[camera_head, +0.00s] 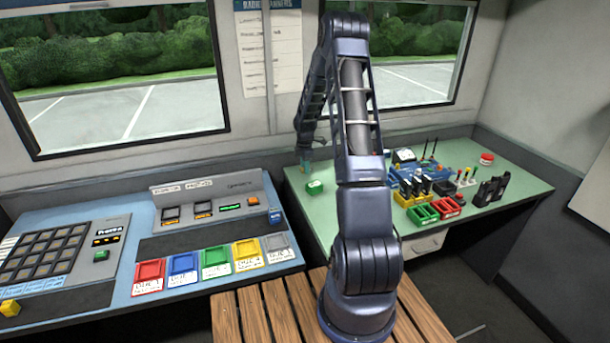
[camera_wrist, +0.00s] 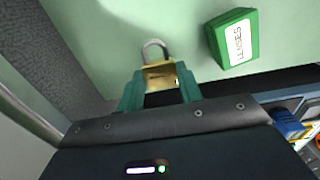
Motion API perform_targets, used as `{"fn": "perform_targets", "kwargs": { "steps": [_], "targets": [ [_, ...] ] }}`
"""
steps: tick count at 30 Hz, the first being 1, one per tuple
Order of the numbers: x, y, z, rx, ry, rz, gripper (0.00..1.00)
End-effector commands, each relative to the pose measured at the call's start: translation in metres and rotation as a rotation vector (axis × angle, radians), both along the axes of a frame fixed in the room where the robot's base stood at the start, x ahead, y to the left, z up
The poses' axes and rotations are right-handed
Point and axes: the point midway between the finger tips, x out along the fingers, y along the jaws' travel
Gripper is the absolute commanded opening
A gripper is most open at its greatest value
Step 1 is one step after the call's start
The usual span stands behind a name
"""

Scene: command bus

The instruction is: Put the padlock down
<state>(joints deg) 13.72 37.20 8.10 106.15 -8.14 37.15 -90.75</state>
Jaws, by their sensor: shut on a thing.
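My gripper (camera_wrist: 160,92) is shut on the padlock (camera_wrist: 160,76), with a green finger on each side of its brass body. The padlock's grey shackle points away from the gripper, over the pale green desktop (camera_wrist: 110,30). I cannot tell whether the padlock touches the desktop. In the head view my gripper (camera_head: 304,160) is low over the back left of the green desk (camera_head: 325,215), and the padlock is too small to make out there.
A green box labelled like "LEASES" (camera_wrist: 235,40) lies just right of the padlock; it also shows in the head view (camera_head: 314,187). Radios, green and red bins (camera_head: 422,215) and a red button (camera_head: 487,158) stand farther right. The desk's front left is clear.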

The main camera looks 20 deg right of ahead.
Motion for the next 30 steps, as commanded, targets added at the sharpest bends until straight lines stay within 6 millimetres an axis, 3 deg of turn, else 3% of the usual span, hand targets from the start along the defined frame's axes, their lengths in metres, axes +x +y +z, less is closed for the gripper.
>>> {"fn": "perform_targets", "kwargs": {
  "steps": [11,23,24,27,30],
  "targets": [
    [0.000,0.000,-0.041,0.000,0.001,0.000,0.10],
    [0.000,0.000,-0.045,0.000,0.001,0.000,0.10],
    [0.000,0.000,-0.046,0.000,0.001,0.000,0.40],
    [0.000,0.000,-0.045,0.000,0.001,0.000,0.58],
    [0.000,0.000,-0.045,0.000,0.001,0.000,0.58]
  ]
}}
